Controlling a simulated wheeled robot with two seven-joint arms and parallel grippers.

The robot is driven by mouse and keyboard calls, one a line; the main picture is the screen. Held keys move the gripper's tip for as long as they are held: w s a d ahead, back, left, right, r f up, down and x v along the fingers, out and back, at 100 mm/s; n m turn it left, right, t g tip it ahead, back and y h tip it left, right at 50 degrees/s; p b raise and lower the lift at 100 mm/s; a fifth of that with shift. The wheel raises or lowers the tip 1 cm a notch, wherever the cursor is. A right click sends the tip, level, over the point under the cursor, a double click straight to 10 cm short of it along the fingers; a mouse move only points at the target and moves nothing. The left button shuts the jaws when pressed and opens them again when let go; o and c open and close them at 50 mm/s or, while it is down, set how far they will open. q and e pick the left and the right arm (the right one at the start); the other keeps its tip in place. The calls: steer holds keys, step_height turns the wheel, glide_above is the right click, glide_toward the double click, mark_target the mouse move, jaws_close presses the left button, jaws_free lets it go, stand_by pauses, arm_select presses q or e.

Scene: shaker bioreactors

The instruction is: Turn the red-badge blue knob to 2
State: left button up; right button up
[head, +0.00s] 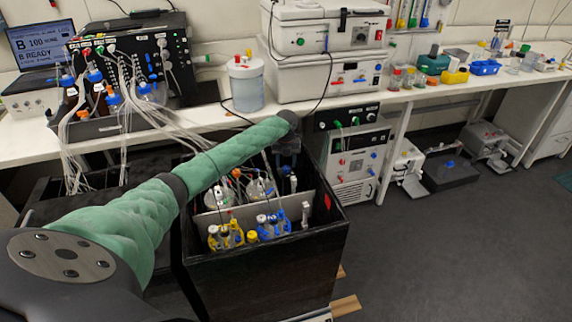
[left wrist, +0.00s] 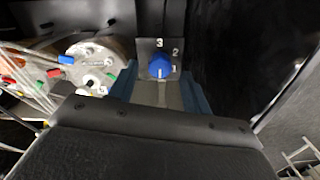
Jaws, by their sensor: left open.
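In the left wrist view a blue knob (left wrist: 159,66) sits on a small dark plate (left wrist: 146,46) marked 3, 2 and 1. The 3 is at the top, the 2 at upper right and the 1 at right. A pale mark on the knob seems to point downward. No red badge is clear in this view. My left gripper (left wrist: 158,90) is open, with its blue-grey fingers on either side below the knob; I cannot tell if they touch it. In the head view my left gripper (head: 287,152) hangs over the back of a black box, and the knob is hidden.
The black box (head: 265,280) holds flasks with yellow and blue caps (head: 226,238) and a red patch on its right inner wall. A round vessel with tubes (left wrist: 92,62) is left of the knob.

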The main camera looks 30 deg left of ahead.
arm_select(q)
steer(key=shift+f, duration=1.05)
arm_select(e)
steer(key=shift+s+d+f, duration=0.1)
steer(key=shift+s+f, duration=0.05)
steer(key=shift+f, duration=0.4)
steer(key=shift+s+d+f, duration=0.1)
steer(key=shift+f, duration=0.4)
arm_select(q)
steer(key=c, duration=1)
